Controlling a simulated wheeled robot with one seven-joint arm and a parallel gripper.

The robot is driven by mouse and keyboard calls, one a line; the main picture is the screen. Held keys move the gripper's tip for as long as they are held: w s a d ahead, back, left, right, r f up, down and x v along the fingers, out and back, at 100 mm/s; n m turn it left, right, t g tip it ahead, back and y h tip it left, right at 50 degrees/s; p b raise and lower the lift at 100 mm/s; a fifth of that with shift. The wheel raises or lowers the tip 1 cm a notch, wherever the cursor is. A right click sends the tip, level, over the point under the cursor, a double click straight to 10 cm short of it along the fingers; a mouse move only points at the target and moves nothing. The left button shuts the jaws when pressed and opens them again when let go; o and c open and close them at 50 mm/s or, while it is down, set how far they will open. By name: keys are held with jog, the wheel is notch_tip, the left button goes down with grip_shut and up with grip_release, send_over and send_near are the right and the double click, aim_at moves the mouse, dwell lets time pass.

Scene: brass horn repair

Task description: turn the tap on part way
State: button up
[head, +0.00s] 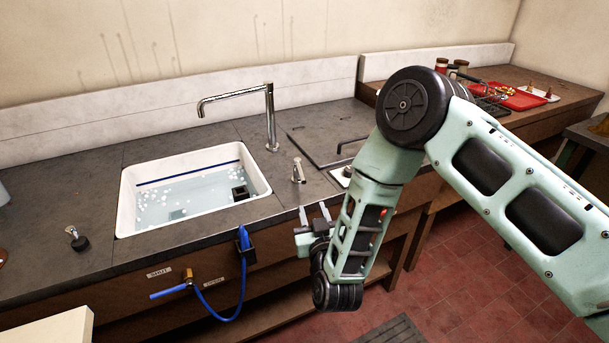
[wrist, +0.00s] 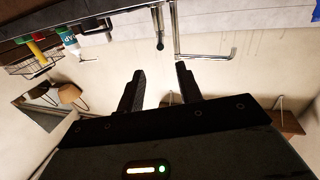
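A chrome tap (head: 270,118) stands behind the sink, its spout reaching left over the basin. It also shows upside down in the wrist view (wrist: 176,32). Below the counter edge, a brass valve (head: 188,276) has a blue lever (head: 168,292) pointing left, under a SHUT label (head: 158,272); an OPEN label (head: 213,282) is to its right. A short chrome post (head: 298,172) stands right of the sink. My gripper (head: 314,212) is open and empty at the counter's front edge, right of the valve and apart from it. Its fingers show spread in the wrist view (wrist: 160,70).
The white sink (head: 126,205) holds water with bubbles and dark objects. A blue hose (head: 243,262) loops from the valve to a black holder. A black-based knob (head: 79,241) is on the left counter. A red tray (head: 518,97) is far right. Open floor lies below my arm.

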aim_at(302, 173)
jog(key=w+p, duration=0.1)
jog(key=w, duration=0.4)
jog(key=w+a+p, duration=0.1)
jog(key=w, duration=0.4)
jog(key=w+a+p, duration=0.1)
jog(key=w+p, duration=0.1)
jog(key=w, duration=0.3)
jog(key=shift+w, duration=0.25)
grip_shut()
